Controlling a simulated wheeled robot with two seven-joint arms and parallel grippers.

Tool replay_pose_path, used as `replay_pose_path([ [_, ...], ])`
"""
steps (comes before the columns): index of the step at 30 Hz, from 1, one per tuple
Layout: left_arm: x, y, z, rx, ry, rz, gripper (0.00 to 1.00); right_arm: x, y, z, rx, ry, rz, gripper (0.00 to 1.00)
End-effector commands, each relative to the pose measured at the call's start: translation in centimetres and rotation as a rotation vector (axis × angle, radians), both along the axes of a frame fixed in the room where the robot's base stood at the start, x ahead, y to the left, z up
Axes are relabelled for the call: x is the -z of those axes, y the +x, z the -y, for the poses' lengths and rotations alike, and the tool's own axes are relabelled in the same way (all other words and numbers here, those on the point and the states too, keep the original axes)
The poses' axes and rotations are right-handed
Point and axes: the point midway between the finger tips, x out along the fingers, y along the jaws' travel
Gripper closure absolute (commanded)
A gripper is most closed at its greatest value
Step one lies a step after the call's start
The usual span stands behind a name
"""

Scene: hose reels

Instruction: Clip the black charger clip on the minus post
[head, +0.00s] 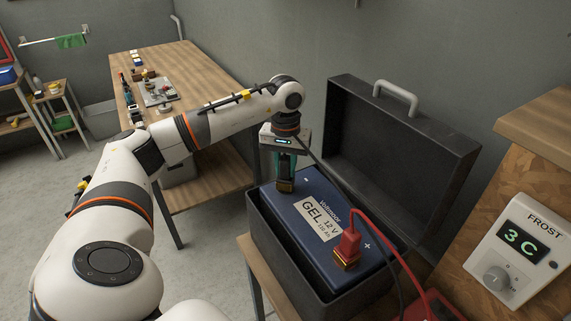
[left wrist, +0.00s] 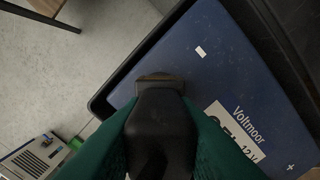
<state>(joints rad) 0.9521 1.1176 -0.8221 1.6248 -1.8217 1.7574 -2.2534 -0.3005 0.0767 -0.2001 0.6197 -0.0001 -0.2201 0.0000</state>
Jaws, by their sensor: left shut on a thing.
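The blue battery (head: 318,208) sits in a black box, its label reading GEL 12 V. My left gripper (head: 284,168) is over the battery's far left corner, shut on the black charger clip (head: 285,186). In the left wrist view the black clip (left wrist: 163,125) stands between my green fingers, its coppery jaw end (left wrist: 160,78) over the battery's corner near the white minus mark (left wrist: 200,52). The minus post is hidden, and I cannot tell whether the clip touches it. The red clip (head: 347,246) is at the plus mark. My right gripper is not in view.
The black box's lid (head: 400,140) stands open behind the battery. A dark cable hangs beside my gripper; a red cable (head: 388,240) runs to a red unit (head: 433,306) at lower right. A FROST display box (head: 520,245) is at right. A wooden workbench (head: 190,75) stands behind my arm.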

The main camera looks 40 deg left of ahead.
Motion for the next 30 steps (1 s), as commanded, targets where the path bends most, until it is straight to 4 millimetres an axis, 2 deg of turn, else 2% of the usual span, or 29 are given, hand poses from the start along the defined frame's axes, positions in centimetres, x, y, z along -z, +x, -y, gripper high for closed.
replay_pose_path([
  [4,0.71,-0.01,-0.03,-0.001,0.000,0.000,1.00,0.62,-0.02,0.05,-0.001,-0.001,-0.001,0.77],
  [14,0.77,-0.01,-0.03,0.000,0.000,0.000,1.00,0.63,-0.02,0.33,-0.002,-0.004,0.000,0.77],
  [15,0.77,-0.01,-0.02,0.000,0.000,0.000,0.70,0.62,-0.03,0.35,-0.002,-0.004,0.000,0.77],
  [19,0.77,-0.01,-0.02,0.000,0.000,0.000,0.49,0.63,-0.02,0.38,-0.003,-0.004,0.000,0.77],
  [30,0.28,0.04,0.00,0.000,0.000,0.001,0.49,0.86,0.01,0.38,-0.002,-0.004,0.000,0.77],
])
